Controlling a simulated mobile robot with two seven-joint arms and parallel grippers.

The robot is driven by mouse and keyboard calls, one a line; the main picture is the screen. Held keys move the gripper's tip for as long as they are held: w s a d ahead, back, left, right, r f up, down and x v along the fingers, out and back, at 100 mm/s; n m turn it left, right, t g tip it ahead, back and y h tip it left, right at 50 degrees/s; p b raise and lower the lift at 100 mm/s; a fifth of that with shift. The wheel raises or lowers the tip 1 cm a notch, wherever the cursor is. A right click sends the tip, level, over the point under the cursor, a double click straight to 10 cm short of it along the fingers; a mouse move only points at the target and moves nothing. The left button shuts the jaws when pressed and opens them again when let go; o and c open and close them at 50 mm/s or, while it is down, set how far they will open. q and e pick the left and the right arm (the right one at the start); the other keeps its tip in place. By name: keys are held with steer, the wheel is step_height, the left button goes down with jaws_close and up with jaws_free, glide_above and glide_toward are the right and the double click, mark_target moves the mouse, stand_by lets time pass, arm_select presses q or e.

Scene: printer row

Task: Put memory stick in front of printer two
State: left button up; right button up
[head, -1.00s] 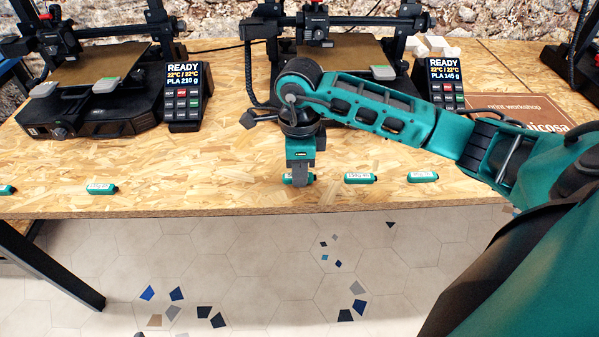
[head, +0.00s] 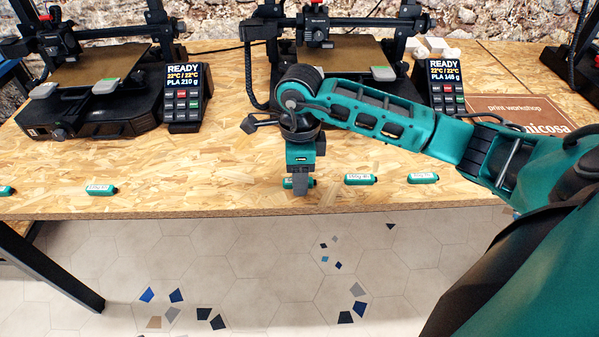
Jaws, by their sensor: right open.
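Several small green memory sticks with white labels lie along the front of the table. One memory stick (head: 289,184) is partly hidden behind my right gripper (head: 299,192), which points down over it with its jaws open. Other memory sticks lie to the right (head: 361,179) and (head: 423,177), one to the left (head: 101,189), and one at the left picture edge (head: 6,190). A black printer (head: 90,105) stands at the left. Another printer (head: 330,30) stands behind my right arm, partly hidden by it. Which one is printer two I cannot tell. My left gripper is out of view.
Black display units reading READY stand beside the printers, one at left (head: 187,95) and one at right (head: 444,82). A brown print workshop mat (head: 520,108) lies at the right. The wooden table (head: 190,165) has free room in front of the left printer.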

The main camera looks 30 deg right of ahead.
step_height(320, 180, up, 12)
steer(key=p, duration=0.1)
steer(key=shift+a+p, duration=0.1)
steer(key=shift+p, duration=0.2)
stand_by(0.4)
